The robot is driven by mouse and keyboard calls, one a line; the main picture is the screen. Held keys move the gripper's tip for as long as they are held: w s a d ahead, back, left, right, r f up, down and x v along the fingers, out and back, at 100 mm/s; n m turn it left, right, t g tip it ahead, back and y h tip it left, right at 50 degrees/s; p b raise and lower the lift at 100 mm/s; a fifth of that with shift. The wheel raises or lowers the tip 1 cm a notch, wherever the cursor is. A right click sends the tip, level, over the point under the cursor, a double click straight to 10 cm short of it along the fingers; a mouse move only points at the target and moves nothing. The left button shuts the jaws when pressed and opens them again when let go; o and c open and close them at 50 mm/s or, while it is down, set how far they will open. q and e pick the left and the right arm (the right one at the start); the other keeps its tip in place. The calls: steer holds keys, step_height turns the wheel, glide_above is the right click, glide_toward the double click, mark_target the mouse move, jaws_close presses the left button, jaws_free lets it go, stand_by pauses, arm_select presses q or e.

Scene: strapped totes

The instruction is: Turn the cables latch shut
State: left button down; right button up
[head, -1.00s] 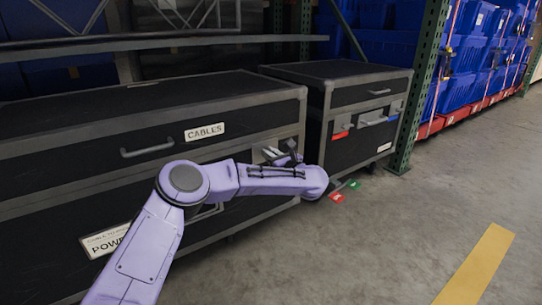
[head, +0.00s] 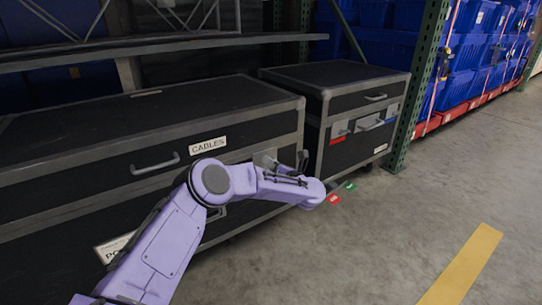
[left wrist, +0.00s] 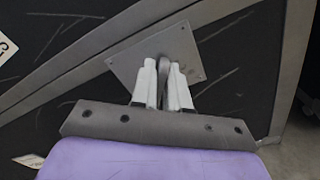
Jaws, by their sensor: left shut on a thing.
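The cables case (head: 92,142) is a long black box with grey metal edging and a white CABLES label (head: 208,145). Its latch is a square grey plate (head: 265,157) near the right end of the front, with a thin upright tab (left wrist: 164,72) in the left wrist view. My left gripper (left wrist: 164,88) is shut on this tab, one pale finger on each side. The plate (left wrist: 182,48) looks tilted in that view. In the head view my forearm and wrist hide part of the latch area and most of the fingers. My right gripper is not in view.
A smaller black case (head: 345,156) with red and blue patches stands just right of the cables case. A green rack post (head: 411,105) rises beside it. Red and green tags (head: 334,199) lie on the floor. The concrete floor at right is clear.

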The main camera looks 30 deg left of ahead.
arm_select(q)
steer(key=shift+d+r+m+p, duration=0.1)
steer(key=shift+d+m+p, duration=0.05)
steer(key=shift+m+p, duration=0.7)
steer(key=shift+m, duration=0.65)
steer(key=m+p, duration=0.2)
steer(key=m, duration=0.1)
steer(key=shift+w+f, duration=0.1)
steer(key=shift+f, duration=0.1)
steer(key=shift+f+m+p, duration=0.15)
steer(key=shift+m+p, duration=0.3)
steer(key=shift+m, duration=0.65)
steer(key=shift+f+m+p, duration=0.1)
steer(key=shift+m+p, duration=0.35)
steer(key=shift+m, duration=0.65)
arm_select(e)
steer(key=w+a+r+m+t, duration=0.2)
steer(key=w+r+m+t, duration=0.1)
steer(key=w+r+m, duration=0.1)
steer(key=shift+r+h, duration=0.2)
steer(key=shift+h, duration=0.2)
arm_select(q)
steer(key=shift+f, duration=0.1)
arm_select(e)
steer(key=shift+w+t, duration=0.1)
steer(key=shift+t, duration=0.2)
arm_select(q)
steer(key=c, duration=1.2)
jaws_free()
steer(key=shift+c, duration=0.2)
